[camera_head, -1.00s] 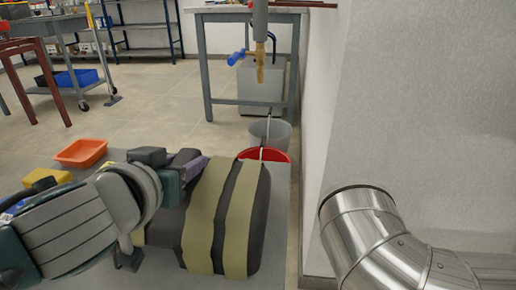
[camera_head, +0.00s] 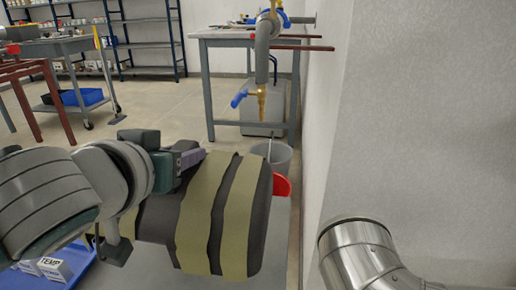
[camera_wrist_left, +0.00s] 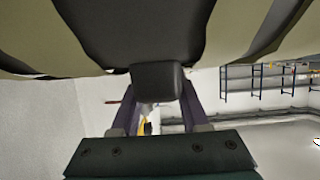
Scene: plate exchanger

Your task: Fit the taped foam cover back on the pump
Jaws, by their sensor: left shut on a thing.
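In the left wrist view, the gripper's purple fingers (camera_wrist_left: 158,100) are shut on a dark tab (camera_wrist_left: 157,80) of the cover (camera_wrist_left: 140,30), which fills the top of that view. I cannot make out the pump; the cover and arm hide much of the area behind them. My right gripper is not in view.
A white wall (camera_head: 425,110) and a shiny metal duct elbow (camera_head: 357,250) stand at the right. Behind the cover are a red object (camera_head: 282,187), a grey bucket (camera_head: 281,156) and a pipe with a blue-handled tap (camera_head: 262,100). A blue tray (camera_head: 78,262) lies lower left.

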